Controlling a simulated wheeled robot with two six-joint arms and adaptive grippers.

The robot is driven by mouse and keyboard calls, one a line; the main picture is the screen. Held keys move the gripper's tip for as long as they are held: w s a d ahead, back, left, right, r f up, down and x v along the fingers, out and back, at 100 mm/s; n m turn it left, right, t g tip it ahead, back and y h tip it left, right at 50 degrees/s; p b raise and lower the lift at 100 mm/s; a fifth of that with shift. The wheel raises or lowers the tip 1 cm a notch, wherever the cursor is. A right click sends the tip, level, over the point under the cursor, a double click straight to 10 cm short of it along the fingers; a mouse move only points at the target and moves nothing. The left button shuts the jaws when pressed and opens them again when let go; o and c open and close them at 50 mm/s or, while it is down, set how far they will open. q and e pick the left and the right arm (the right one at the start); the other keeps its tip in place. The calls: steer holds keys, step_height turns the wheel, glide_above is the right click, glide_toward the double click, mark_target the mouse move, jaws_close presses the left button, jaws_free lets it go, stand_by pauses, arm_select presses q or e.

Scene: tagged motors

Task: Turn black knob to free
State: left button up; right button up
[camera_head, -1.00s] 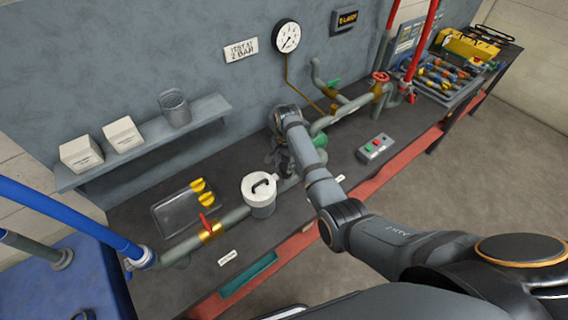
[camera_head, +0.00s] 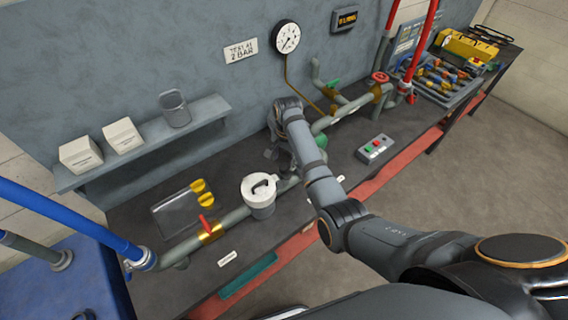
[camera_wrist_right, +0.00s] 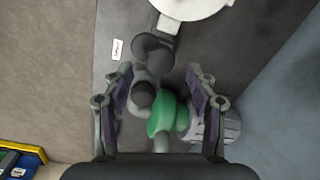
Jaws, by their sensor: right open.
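A round black knob (camera_wrist_right: 143,93) shows in the right wrist view, beside a green rounded part (camera_wrist_right: 166,114) on the pipe run. A second dark round part (camera_wrist_right: 153,50) is just beyond it; I cannot tell which way the knob is set. My right gripper (camera_wrist_right: 159,78) is open, with one finger on each side of the knob and the green part. I see no clear contact. In the head view my right gripper (camera_head: 279,152) is low over the bench at the pipe, and my arm hides the knob. My left gripper is not in view.
A white-lidded canister (camera_head: 260,195) stands on the pipe left of my right gripper. A red-handled valve (camera_head: 209,228) is further left. A control box with buttons (camera_head: 375,149) lies to the right. A gauge (camera_head: 286,37) hangs on the wall. The shelf (camera_head: 215,107) holds boxes and a grey bin.

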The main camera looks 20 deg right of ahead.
mark_target(285, 167)
step_height(285, 167, up, 9)
steer(key=shift+s, duration=0.2)
steer(key=shift+d, duration=0.1)
